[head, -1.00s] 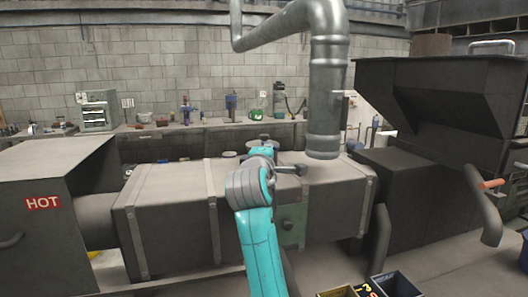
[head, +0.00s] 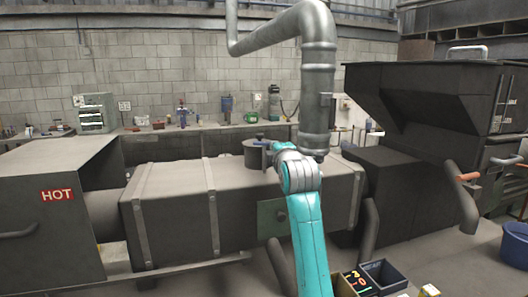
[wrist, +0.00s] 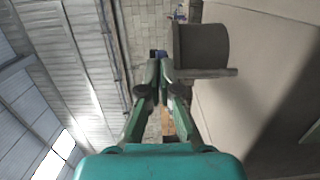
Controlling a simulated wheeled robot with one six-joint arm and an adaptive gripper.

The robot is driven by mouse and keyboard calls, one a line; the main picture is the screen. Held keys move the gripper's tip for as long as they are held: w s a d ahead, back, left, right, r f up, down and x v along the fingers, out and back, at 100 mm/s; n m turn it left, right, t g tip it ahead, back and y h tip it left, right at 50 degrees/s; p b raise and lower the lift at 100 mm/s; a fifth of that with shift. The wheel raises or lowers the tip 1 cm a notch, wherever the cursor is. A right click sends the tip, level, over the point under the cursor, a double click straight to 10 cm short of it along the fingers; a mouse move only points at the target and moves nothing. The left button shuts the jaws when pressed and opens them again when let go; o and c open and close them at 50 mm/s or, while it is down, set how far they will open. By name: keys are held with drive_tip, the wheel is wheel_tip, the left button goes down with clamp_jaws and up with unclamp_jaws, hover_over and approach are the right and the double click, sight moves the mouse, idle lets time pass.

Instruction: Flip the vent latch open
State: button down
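A grey cylindrical vent (head: 256,154) with a dark knob stands on top of the long grey box; it also shows in the wrist view (wrist: 203,46). A flat bar (wrist: 205,73) runs along its near side in the wrist view. I cannot tell for sure which part is the latch. My gripper (wrist: 160,64) points towards the back wall, just beside the vent. Its fingertips are nearly together, and nothing shows held between them. A small blue patch (wrist: 157,53) shows at the tips; I cannot tell whether they touch it. In the head view my wrist hides the vent's right side.
A thick grey pipe (head: 318,90) hangs close behind my wrist. The long box (head: 175,205) lies below my arm. A dark hopper (head: 425,105) stands at right, and a box marked HOT (head: 57,195) at left. Small bins (head: 384,277) sit at the lower right.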

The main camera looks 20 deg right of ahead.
drive_tip(key=shift+w+d, duration=0.5)
drive_tip(key=shift+d, duration=0.35)
drive_tip(key=shift+w+d, duration=0.2)
drive_tip(key=shift+r, duration=0.1)
wheel_tip(320, 180, up, 10)
idle(0.7)
idle(0.5)
